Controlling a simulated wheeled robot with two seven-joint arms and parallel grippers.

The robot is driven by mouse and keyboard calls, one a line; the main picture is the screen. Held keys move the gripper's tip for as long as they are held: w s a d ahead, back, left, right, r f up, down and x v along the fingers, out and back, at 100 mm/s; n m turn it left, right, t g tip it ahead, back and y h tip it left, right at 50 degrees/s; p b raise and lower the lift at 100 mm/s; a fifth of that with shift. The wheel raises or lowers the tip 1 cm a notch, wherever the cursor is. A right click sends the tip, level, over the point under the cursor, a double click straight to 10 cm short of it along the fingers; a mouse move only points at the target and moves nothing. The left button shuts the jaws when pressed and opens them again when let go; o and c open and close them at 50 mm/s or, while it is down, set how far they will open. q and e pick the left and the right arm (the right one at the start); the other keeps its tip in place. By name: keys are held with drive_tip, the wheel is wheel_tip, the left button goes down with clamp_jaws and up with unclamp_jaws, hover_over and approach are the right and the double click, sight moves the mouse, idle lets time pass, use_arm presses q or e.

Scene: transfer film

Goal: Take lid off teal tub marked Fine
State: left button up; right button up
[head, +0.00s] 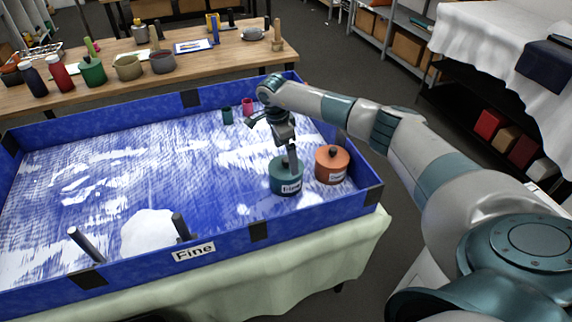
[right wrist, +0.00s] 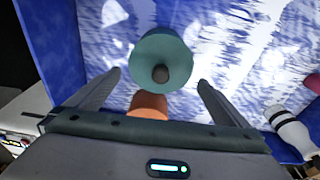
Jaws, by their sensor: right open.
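The teal tub (head: 287,180) with a white Fine label stands upright near the right end of the blue tray, its lid on. The lid (right wrist: 150,50) is a teal disc with a dark knob (right wrist: 160,74). My right gripper (head: 289,152) is over the tub, pointing down. In the right wrist view its two fingers (right wrist: 159,80) are spread apart, to either side of the knob in the picture, and hold nothing. The head view does not show clearly how far the fingertips are from the knob. My left gripper is not in view.
An orange lidded tub (head: 331,168) stands close to the right of the teal one. The blue tray wall (head: 315,210) runs in front. Small teal (head: 227,116) and pink (head: 247,107) items lie behind. A white patch (head: 148,232) lies between two dark posts at front left.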

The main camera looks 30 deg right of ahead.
sight(286, 159)
drive_tip(key=shift+d+f+p, duration=0.15)
drive_tip(key=shift+f+p, duration=0.45)
drive_tip(key=shift+f, duration=1.05)
drive_tip(key=c, duration=0.7)
